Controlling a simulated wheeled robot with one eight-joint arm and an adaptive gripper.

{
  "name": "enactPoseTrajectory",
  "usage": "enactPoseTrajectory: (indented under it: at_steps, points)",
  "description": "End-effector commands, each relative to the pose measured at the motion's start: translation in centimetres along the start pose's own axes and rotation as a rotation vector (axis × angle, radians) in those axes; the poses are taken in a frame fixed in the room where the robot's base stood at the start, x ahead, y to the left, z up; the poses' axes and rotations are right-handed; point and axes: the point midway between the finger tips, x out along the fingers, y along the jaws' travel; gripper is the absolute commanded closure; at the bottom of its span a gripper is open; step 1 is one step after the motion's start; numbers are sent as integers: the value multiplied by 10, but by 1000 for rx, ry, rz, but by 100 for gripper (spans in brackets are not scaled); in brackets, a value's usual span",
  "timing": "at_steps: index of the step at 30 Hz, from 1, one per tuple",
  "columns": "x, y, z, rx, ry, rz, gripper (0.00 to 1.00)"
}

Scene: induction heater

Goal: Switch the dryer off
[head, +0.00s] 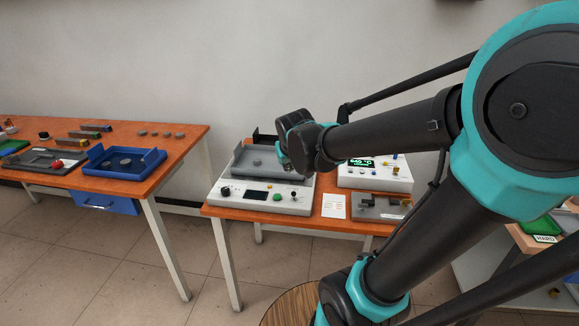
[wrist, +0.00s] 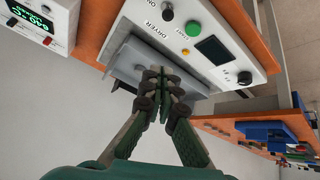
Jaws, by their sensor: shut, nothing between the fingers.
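The dryer (head: 235,203) is a white box with a grey tray (head: 255,163) on top, on the middle orange table. Its front panel carries a black knob (head: 226,191), a dark screen (head: 257,195), a green button (head: 277,197) and a small dark-tipped switch (head: 294,195). The wrist view shows the panel (wrist: 222,75) with "DRYER" lettering, the green start button (wrist: 194,29), an orange light (wrist: 185,52) and the black knob (wrist: 245,78). My gripper (wrist: 160,74) is shut and empty, over the tray side. In the head view my wrist mostly hides it.
A second white device (head: 375,177) with a lit green display stands right of the dryer. A paper sheet (head: 334,206) and a grey fixture (head: 380,208) lie nearby. The left table (head: 190,137) holds a blue tray (head: 125,164) and several small parts.

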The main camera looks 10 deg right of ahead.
Motion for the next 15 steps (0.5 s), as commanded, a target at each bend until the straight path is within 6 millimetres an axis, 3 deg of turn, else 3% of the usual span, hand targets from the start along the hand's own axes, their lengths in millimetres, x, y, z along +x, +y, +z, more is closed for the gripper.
enactPoseTrajectory:
  at_steps: [15]
  points:
    - [-11, -1, 2, 1, 0, 0, 100]
